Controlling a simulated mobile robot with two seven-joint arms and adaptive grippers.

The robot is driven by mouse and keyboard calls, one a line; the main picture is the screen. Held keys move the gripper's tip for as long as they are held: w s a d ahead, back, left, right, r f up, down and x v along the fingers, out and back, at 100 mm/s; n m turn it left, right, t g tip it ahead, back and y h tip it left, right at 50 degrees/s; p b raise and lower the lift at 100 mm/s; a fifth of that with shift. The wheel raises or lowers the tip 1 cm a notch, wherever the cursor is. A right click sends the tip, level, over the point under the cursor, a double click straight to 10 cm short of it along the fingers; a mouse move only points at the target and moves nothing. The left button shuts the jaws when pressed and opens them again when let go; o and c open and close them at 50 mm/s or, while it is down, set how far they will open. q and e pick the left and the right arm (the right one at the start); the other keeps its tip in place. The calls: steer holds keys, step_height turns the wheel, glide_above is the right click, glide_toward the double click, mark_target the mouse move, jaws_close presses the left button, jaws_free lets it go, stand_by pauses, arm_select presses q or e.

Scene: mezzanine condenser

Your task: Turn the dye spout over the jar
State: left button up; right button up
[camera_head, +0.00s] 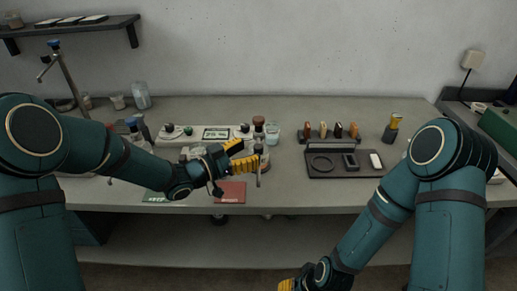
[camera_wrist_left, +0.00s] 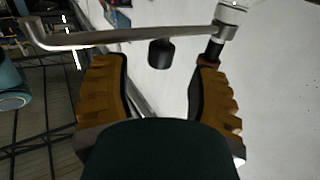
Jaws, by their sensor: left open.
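In the left wrist view, the metal dye spout (camera_wrist_left: 120,38) is a thin bar crossing beyond my fingertips. Its left end bends, and its right end joins a pivot on an upright post. My left gripper (camera_wrist_left: 157,68) is open, with no object clamped between its yellow fingers. A small dark cylinder (camera_wrist_left: 161,53) shows in the gap. In the head view, the left gripper (camera_head: 245,154) reaches over the front of the bench, beside a thin metal piece (camera_head: 258,174), perhaps the spout. I cannot tell which vessel is the jar. My right gripper (camera_head: 288,285) is cut off at the bottom edge.
A glass cup (camera_head: 273,131) and brown-capped bottles stand behind the left gripper. A red mat (camera_head: 230,192) and green mat (camera_head: 157,197) lie near the front edge. A dark tray (camera_head: 345,170) sits right of centre.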

mark_target(258, 146)
arm_select(q)
steer(key=shift+x, duration=1.95)
jaws_close()
